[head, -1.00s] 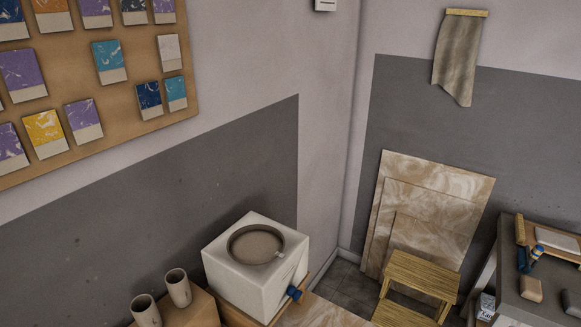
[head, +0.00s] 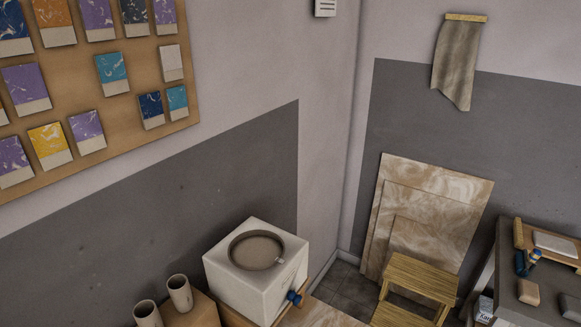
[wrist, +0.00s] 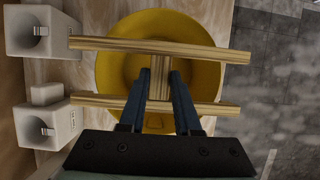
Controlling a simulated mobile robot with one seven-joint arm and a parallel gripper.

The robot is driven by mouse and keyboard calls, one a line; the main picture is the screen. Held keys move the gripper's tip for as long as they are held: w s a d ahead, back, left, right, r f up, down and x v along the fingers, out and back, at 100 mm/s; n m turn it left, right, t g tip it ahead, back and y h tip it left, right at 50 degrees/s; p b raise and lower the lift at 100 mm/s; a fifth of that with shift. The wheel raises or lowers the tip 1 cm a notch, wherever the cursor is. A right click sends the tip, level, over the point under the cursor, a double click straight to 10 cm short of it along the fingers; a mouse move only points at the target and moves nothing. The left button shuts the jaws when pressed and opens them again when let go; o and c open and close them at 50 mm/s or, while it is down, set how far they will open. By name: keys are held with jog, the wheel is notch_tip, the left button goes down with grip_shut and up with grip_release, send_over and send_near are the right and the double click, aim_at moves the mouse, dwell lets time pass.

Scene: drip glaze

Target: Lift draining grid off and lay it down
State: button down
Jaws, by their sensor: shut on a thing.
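The draining grid (wrist: 215,52) shows in the wrist view as two parallel wooden rails joined by a short crossbar. My gripper (wrist: 161,76) is shut on the crossbar, with a dark finger on each side of it. A round yellow bowl (wrist: 120,75) lies beneath the grid, and the rails reach past its rim on both sides. I cannot tell whether the rails touch the rim or hang above it. The grid, the bowl and my gripper do not show in the head view.
Wooden surface lies around the bowl, with grey floor (wrist: 285,80) at right. The head view shows a white box (head: 245,287), two beige cups (head: 180,293) and a wooden stool (head: 420,275).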

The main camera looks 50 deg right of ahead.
jog(key=shift+r, duration=0.2)
notch_tip(320, 180, up, 5)
jog(key=p, duration=0.5)
jog(key=shift+f, duration=0.1)
